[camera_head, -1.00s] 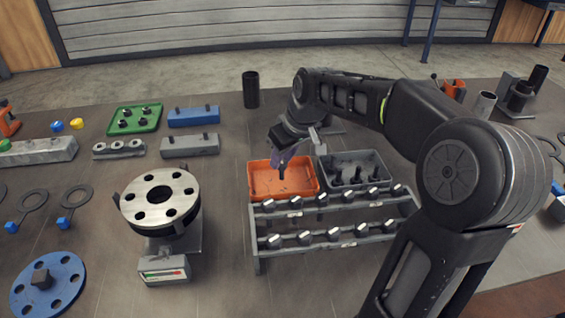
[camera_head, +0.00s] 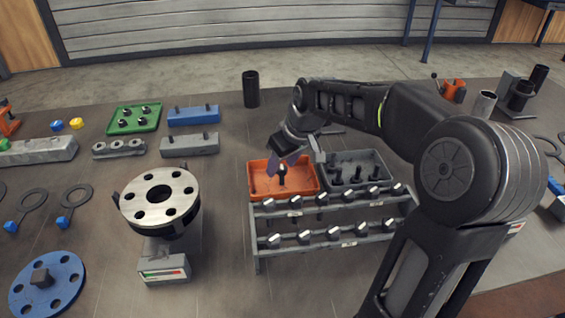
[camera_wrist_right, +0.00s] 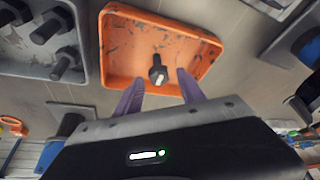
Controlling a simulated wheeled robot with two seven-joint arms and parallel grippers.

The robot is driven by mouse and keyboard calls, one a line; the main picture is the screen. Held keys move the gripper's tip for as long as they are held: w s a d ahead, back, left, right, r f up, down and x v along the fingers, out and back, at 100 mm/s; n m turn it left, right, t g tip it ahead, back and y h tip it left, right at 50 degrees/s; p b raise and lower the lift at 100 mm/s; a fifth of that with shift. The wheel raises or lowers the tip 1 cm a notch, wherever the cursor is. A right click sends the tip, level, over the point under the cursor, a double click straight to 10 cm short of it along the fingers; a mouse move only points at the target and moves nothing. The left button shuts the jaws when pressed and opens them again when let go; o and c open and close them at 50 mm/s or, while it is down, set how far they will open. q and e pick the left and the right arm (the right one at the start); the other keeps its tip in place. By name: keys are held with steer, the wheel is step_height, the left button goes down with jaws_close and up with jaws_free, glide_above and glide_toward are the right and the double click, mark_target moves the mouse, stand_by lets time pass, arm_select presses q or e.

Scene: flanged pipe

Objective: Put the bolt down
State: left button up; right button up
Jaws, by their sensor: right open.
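A dark bolt (camera_head: 282,176) stands in the orange tray (camera_head: 311,178), its head up. In the right wrist view the bolt (camera_wrist_right: 157,72) shows inside the orange tray (camera_wrist_right: 203,73), just beyond and between my two purple fingertips. My right gripper (camera_head: 284,168) is open over the tray; its fingers (camera_wrist_right: 160,84) are spread apart with a gap around the bolt's head. I cannot tell whether either finger touches the bolt. My left gripper is not in view.
A grey tray (camera_head: 386,163) with several dark bolts stands right of the orange tray. A two-tier rack (camera_head: 330,241) of bolts stands in front. A flange on a stand (camera_head: 160,198) is at left. A dark cylinder (camera_head: 251,90) stands behind.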

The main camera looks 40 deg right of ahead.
steer(key=shift+r, duration=0.1)
steer(key=v, duration=1.2)
stand_by(0.4)
